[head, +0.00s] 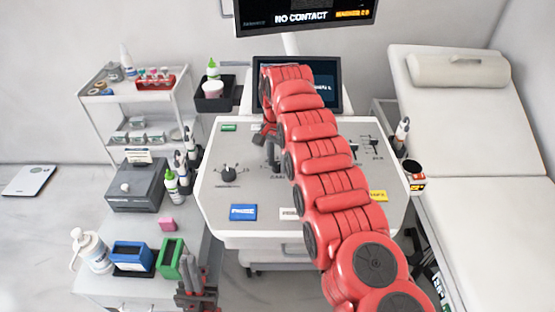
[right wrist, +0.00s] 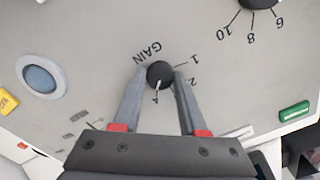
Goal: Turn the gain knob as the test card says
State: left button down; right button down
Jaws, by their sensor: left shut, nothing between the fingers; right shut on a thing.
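The gain knob (right wrist: 160,74) is a small round black knob on the grey console, beside the printed word GAIN and the marks 1, 2 and 4. Its white pointer line points toward the 4. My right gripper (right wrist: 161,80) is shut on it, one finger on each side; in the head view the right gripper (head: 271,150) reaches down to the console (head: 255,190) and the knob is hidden. My left gripper (head: 197,285) is shut and empty, low beside the side cart. I cannot make out a test card; my right arm covers part of the console and the small screen (head: 328,80).
A larger black knob (head: 229,173) sits on the console's left, with a blue PHASE button (head: 243,212) below it. A monitor (head: 305,14) above reads NO CONTACT. The side cart (head: 105,288) holds bottles and boxes. A padded couch (head: 490,205) stands at right.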

aim_at(278, 164)
jog(key=m+p, duration=0.1)
jog(key=m, duration=0.5)
jog(key=shift+m, duration=0.4)
dwell(0.3)
jog(key=shift+c, duration=2.2)
grip_release()
notch_tip(278, 164, up, 5)
jog(key=shift+r+p, duration=0.1)
jog(key=shift+p, duration=1.15)
notch_tip(278, 164, up, 12)
jog(key=p, duration=1.2)
jog(key=shift+p, duration=0.3)
